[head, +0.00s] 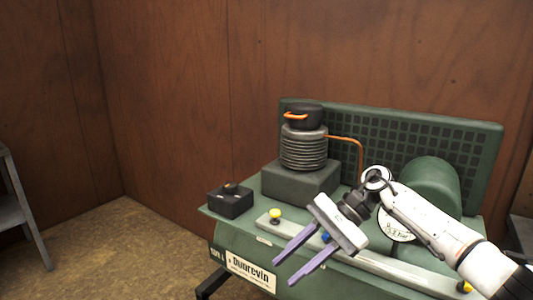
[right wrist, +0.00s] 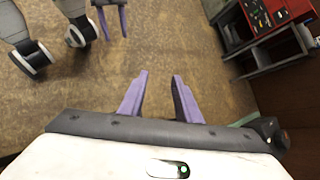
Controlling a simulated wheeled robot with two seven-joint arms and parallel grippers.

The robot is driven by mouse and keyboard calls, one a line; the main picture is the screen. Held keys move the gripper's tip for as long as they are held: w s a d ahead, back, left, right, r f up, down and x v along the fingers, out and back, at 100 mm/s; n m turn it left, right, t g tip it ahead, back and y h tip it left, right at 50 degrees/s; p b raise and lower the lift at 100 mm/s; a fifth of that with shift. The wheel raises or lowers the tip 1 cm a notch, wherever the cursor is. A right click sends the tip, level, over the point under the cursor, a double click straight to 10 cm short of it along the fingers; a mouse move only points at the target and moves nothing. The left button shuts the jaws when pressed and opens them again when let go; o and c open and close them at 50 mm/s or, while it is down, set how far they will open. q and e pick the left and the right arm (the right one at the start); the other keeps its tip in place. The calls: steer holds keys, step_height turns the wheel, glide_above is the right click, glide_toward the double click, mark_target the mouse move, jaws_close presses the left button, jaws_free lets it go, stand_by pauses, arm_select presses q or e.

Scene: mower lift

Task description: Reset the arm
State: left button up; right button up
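My right gripper (head: 283,272) is open and empty in the head view, in front of the green machine and over its front edge as seen. Its two purple fingers are spread and point down to the left. They also show apart in the right wrist view (right wrist: 160,75), with only floor between them. My left gripper (right wrist: 115,30) is at the top of the right wrist view, its two purple fingers apart and nothing visible between them. It is not in the head view.
The green machine (head: 232,238) carries a ribbed cylinder (head: 303,148), a black box (head: 231,201), a yellow knob (head: 275,215) and a white round dial (head: 394,228). A grey stand (head: 12,215) is at left. A red cabinet (right wrist: 262,52) shows in the wrist view. Open floor lies left.

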steer(key=s+a+f+m+t+y, duration=0.2)
steer(key=s+a+m+t+y, duration=0.2)
steer(key=a+m+y, duration=0.7)
steer(key=s+d+f+n+t+h, duration=0.1)
steer(key=d+f+n+t+h, duration=0.35)
steer(key=n, duration=0.75)
steer(key=s+d+f+n+t+h+p, duration=0.15)
steer(key=d+f+n+t+h, duration=0.3)
steer(key=n, duration=0.75)
steer(key=s+d+f+n+t+h, duration=0.2)
steer(key=d+f+n+t+h, duration=0.25)
steer(key=n, duration=0.65)
steer(key=s+d+f+m+g+h, duration=0.2)
steer(key=s+f+m, duration=0.4)
steer(key=s, duration=0.3)
steer(key=s+d+f+m+g+h, duration=0.2)
steer(key=s+d+f+m+g, duration=0.2)
steer(key=s+f, duration=0.4)
steer(key=s+d+m, duration=0.1)
steer(key=m, duration=0.1)
steer(key=shift+s+d+f+m, duration=0.2)
steer(key=shift+s+d+m, duration=0.1)
steer(key=shift+s+d, duration=0.1)
